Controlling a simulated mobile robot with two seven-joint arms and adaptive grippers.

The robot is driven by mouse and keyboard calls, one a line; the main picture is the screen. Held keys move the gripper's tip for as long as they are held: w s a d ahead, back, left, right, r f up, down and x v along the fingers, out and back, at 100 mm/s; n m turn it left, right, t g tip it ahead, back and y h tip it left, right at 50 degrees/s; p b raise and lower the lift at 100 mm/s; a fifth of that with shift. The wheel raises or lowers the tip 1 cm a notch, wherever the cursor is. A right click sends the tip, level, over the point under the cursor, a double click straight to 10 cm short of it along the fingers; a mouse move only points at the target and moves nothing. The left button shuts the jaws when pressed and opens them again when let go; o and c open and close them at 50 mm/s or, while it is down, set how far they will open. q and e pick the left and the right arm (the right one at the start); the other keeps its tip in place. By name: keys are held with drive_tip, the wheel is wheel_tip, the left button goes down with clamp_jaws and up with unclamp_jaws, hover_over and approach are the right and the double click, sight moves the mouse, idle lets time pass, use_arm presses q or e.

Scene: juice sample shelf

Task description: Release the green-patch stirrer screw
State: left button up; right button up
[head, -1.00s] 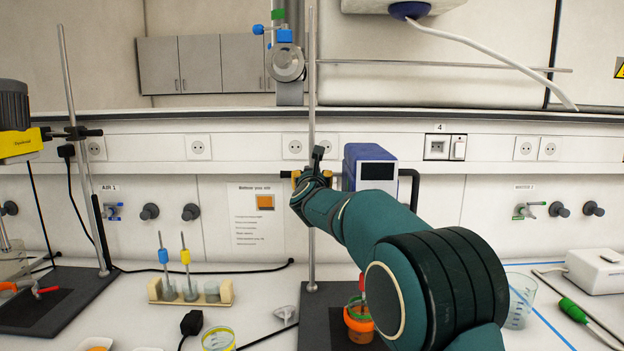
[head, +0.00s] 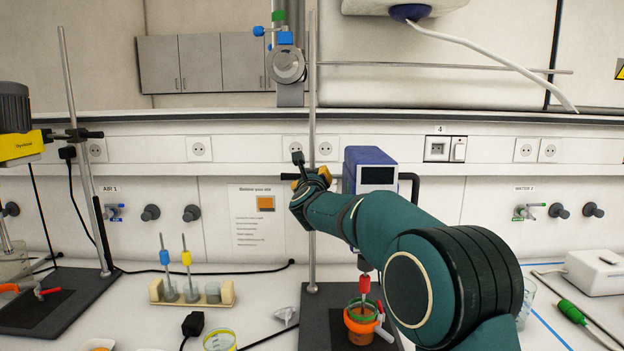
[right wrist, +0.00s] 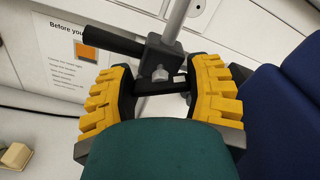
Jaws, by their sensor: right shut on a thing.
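The stirrer (head: 370,171) is a blue box with a dark display, beside an upright metal rod (head: 312,250). Its red shaft coupling (head: 363,284) hangs over a green-rimmed vessel (head: 361,318) in an orange holder. No green patch shows on the stirrer. My right gripper (head: 309,178) is at the rod, left of the stirrer. In the right wrist view, its yellow-padded fingers (right wrist: 163,88) straddle the black clamp (right wrist: 178,58) on the rod, with a silver screw (right wrist: 160,73) between them. It is shut on the screw; the exact contact is partly hidden. My left gripper is out of view.
A second, yellow stirrer (head: 18,146) stands on its stand at the far left. A green-handled tool (head: 573,311) and a white box (head: 598,272) lie at the right.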

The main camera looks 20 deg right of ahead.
drive_tip(key=n+p, duration=0.1)
drive_tip(key=n, duration=0.2)
drive_tip(key=shift+n, duration=0.4)
drive_tip(key=n+p, duration=0.1)
drive_tip(key=n, duration=0.2)
drive_tip(key=shift+a+n+p, duration=0.1)
drive_tip(key=shift+n+p, duration=0.2)
drive_tip(key=n+p, duration=0.1)
drive_tip(key=n, duration=0.1)
drive_tip(key=n+p, duration=0.1)
drive_tip(key=n, duration=0.1)
drive_tip(key=shift+f+n, duration=0.2)
drive_tip(key=shift+n, duration=0.1)
drive_tip(key=o, duration=1.2)
drive_tip(key=v, duration=1.2)
